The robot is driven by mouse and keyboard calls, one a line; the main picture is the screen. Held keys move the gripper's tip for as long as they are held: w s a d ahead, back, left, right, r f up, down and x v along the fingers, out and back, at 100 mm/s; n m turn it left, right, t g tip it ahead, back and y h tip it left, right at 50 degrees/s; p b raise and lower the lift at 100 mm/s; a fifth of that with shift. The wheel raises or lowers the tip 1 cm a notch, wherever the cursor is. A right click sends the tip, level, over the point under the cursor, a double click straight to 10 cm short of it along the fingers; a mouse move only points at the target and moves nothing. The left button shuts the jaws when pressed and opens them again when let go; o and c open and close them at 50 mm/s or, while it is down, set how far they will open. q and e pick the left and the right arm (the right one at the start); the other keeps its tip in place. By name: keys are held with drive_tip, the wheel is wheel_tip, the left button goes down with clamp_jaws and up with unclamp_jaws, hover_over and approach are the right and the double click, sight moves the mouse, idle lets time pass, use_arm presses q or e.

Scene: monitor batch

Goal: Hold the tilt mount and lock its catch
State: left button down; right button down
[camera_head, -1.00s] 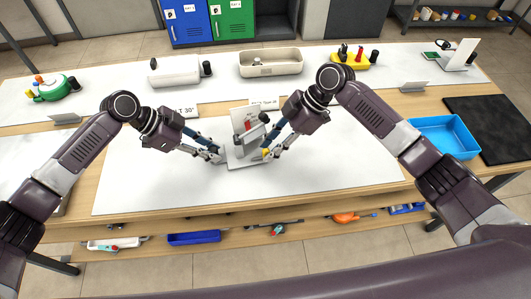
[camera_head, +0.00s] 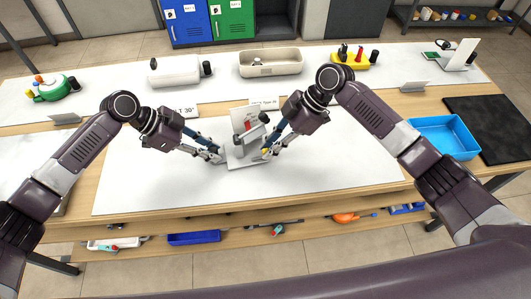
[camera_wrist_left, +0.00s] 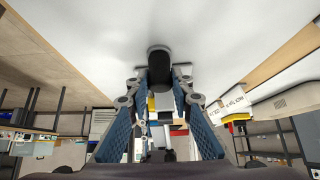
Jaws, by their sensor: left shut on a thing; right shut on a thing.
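The tilt mount stands on the white mat in the middle of the table, a grey and white device (camera_head: 246,142) with a flat base plate, a tilted block and a red part at its top. My left gripper (camera_head: 219,157) is shut on the left side of the mount. My right gripper (camera_head: 267,153) is shut at the mount's right side, where a small yellow part shows at its fingertips; the catch is too small to make out clearly. In the left wrist view, the left gripper's fingers (camera_wrist_left: 158,100) flank a dark rounded part, with yellow and red bits beyond.
A card reading "30°" (camera_head: 184,110) and another card (camera_head: 265,103) stand behind the mount. A cream tray (camera_head: 270,70) sits farther back. A blue tray (camera_head: 445,138) and black mat lie at right. The white mat in front is clear.

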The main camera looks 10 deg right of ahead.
drive_tip(key=shift+a, duration=0.45)
drive_tip(key=c, duration=1.8)
unclamp_jaws()
drive_tip(key=shift+o, duration=0.2)
drive_tip(key=v, duration=1.2)
